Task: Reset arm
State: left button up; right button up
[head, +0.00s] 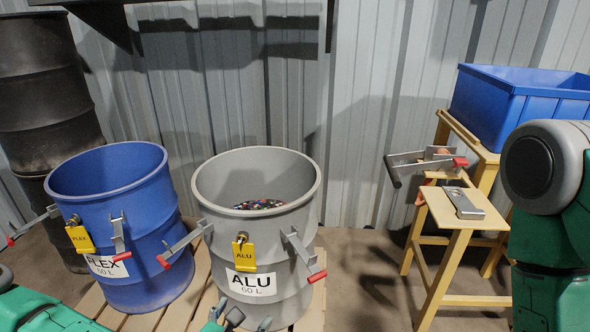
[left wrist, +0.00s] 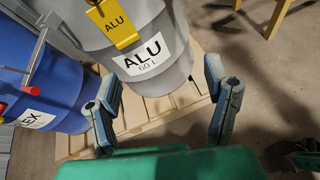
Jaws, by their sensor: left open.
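My left gripper (head: 236,318) shows at the bottom edge of the head view, low in front of the grey ALU drum (head: 254,250). In the left wrist view its two blue-grey fingers (left wrist: 163,85) stand wide apart with nothing between them. The fingers point toward the pallet and the base of the ALU drum, which also shows in the wrist view (left wrist: 130,35). My right arm shows at the right edge of the head view; its gripper is out of frame.
A blue FLEX drum (head: 130,240) stands left of the ALU drum on a wooden pallet (head: 185,312). The ALU drum holds dark mixed bits. A wooden stand (head: 452,215) with a flat metal device (head: 463,203) and a blue crate (head: 520,103) are at the right. The floor between is clear.

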pick_arm(q)
jog(key=s+d+f+m+g+h, duration=0.4)
jog(key=s+d+m, duration=0.4)
jog(key=s+m, duration=0.15)
jog(key=s+a+f+m+g+y, duration=0.1)
jog(key=s+a+f+m+g, duration=0.25)
jog(key=s+m, duration=0.3)
jog(key=s+a+f+m+g, duration=0.25)
jog(key=s+f+m, duration=0.2)
jog(key=m, duration=0.25)
jog(key=s+a+m+g+y, duration=0.2)
jog(key=a+m+y, duration=0.5)
jog(key=a, duration=1)
notch_tip(320, 180, up, 14)
jog(key=m+h+p, duration=0.1)
jog(key=m+p, duration=0.1)
jog(key=p, duration=1.2)
jog(key=shift+a+r+h, duration=0.2)
jog(key=shift+r+h, duration=0.05)
jog(key=shift+h, duration=0.05)
jog(key=shift+w, duration=0.1)
